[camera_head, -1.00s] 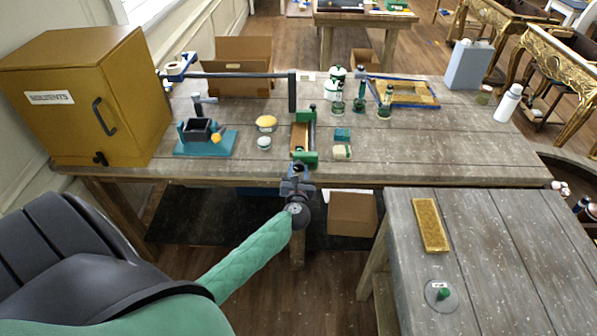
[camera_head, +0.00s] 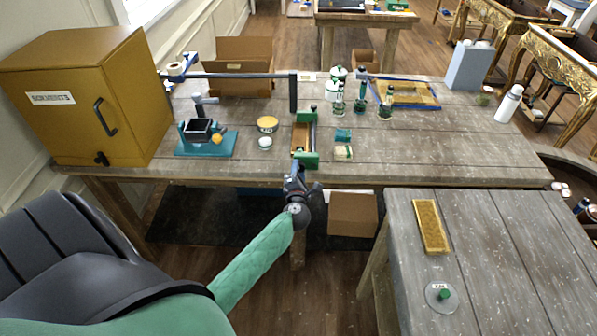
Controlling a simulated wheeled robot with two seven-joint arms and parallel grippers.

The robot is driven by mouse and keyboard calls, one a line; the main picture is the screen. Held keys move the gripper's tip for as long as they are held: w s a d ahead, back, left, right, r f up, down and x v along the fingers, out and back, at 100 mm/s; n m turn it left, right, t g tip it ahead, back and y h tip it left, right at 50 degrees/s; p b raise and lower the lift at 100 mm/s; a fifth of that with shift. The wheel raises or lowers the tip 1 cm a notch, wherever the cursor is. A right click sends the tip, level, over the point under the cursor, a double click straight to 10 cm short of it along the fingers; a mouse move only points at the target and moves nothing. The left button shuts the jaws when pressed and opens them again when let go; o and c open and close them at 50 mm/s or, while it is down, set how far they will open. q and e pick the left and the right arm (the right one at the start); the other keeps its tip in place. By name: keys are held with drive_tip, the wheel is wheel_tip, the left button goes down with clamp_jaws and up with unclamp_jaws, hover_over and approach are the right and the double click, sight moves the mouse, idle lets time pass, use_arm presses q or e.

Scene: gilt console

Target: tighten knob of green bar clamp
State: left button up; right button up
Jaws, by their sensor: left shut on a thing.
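The green bar clamp (camera_head: 307,160) lies on the wooden workbench near its front edge, around a brown wooden piece (camera_head: 301,138). Its bar runs away from me along the right side of the wood, with another green jaw at the far end. My left gripper (camera_head: 297,181) is at the near end of the clamp, just off the bench's front edge. It is shut on the clamp's knob, which the fingers hide almost wholly. My right gripper is not in view.
A yellow solvents cabinet (camera_head: 88,95) stands at the left. A teal-based vise (camera_head: 205,145), a yellow-topped tin (camera_head: 267,124) and small teal blocks (camera_head: 343,136) flank the clamp. A lower table (camera_head: 480,260) stands at front right. The bench's right half (camera_head: 450,140) is mostly clear.

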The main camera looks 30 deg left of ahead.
use_arm(q)
drive_tip(key=m, duration=1.2)
drive_tip(key=shift+s+d+f+m, duration=0.1)
drive_tip(key=shift+d+f+m, duration=0.1)
drive_tip(key=shift+m, duration=0.2)
idle(0.3)
